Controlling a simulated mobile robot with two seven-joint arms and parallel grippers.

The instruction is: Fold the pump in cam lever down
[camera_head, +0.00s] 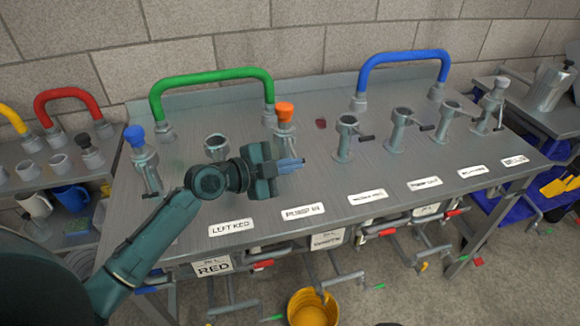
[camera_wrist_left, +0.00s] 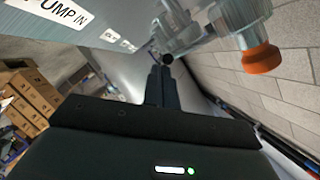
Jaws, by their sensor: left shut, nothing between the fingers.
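The pump in port (camera_head: 285,132) is a grey metal fitting with an orange cap (camera_head: 284,110); it stands behind the pump in label (camera_head: 303,210). My left gripper (camera_head: 300,163) is shut and empty in front of this port, above the bench. In the left wrist view, the shut fingers (camera_wrist_left: 163,70) point at a small dark knob (camera_wrist_left: 167,59), which looks like the cam lever's tip. The fitting with its orange cap (camera_wrist_left: 262,58) is at the upper right. I cannot tell whether fingers and knob touch. The lever is not clear in the head view.
The metal bench (camera_head: 240,190) carries a blue-capped port (camera_head: 140,150) at left and several open ports with dark levers at right. A green hose (camera_head: 210,77) and a blue hose (camera_head: 400,57) arch at the back. A yellow bucket (camera_head: 298,310) stands on the floor.

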